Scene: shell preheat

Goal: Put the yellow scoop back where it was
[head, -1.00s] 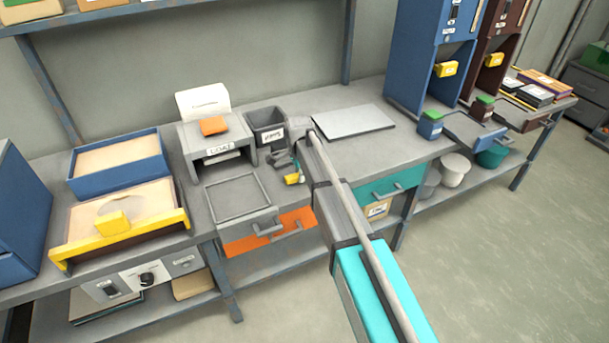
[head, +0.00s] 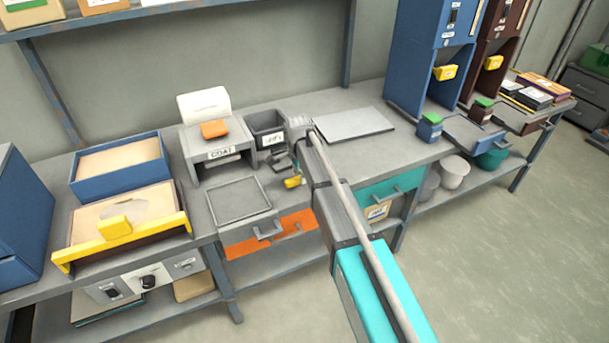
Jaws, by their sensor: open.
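The small yellow scoop (head: 293,182) is at the bench's front edge, right of the square grey tray frame. It is partly hidden, and I cannot tell whether it touches the bench. My gripper (head: 283,164) is open just above and left of the scoop, reached over the bench from the right. My own arm hides part of the area around it. A dark grey open bin (head: 267,128) with a white label stands behind the gripper.
A grey stand (head: 217,150) labelled COAT with an orange block is left of the bin. A square tray frame (head: 238,200) lies in front of it. A flat grey plate (head: 352,123) lies behind my arm. Blue and yellow-fronted sand boxes (head: 118,161) stand left.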

